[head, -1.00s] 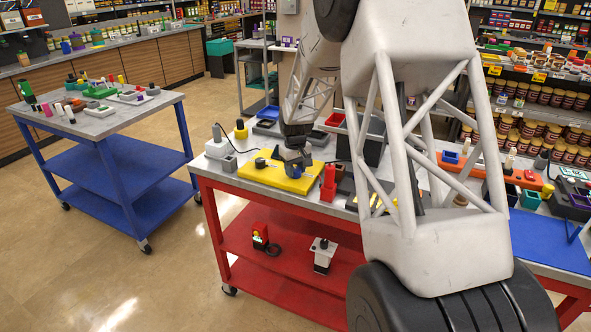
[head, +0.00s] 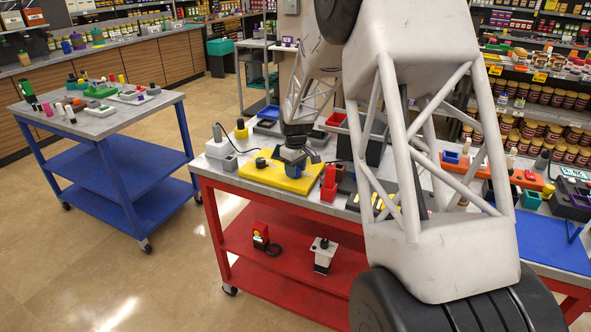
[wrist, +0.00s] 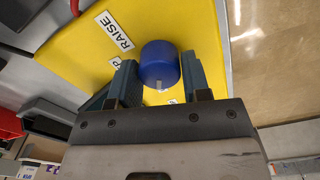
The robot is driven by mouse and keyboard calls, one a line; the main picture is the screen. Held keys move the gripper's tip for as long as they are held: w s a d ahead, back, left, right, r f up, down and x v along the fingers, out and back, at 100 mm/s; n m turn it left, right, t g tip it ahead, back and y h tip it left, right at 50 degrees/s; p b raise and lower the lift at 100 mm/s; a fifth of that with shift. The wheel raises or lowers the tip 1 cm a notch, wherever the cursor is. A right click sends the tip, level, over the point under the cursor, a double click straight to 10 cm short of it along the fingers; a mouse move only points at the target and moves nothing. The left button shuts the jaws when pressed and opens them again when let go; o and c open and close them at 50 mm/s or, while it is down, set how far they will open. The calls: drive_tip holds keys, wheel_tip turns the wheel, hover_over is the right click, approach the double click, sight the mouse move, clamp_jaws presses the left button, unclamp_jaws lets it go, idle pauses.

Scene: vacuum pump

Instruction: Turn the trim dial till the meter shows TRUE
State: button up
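A blue round knob (wrist: 160,64) with a pale mark on its side stands on a yellow board (wrist: 75,52) in the wrist view; I take it for the trim dial. My gripper (wrist: 158,77) is open, with one finger on each side of the knob and visible gaps between. A RAISE label (wrist: 113,31) lies beside the knob; other lettering is partly hidden by the fingers. In the head view my gripper (head: 293,158) is over the yellow board (head: 300,185) and mostly hides the knob. No meter reading can be made out.
A dark round part (head: 261,162) sits on the board's left. A red block (head: 328,183) stands right of the board, and a white box with a cord (head: 220,148) behind left. The red cart's top (head: 240,178) carries more devices. My arm hides much of its right side.

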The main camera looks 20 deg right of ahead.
drive_tip(key=o, duration=0.3)
drive_tip(key=shift+o, duration=0.2)
drive_tip(key=shift+r, duration=0.15)
drive_tip(key=shift+r, duration=3.8)
drive_tip(key=shift+s, duration=0.1)
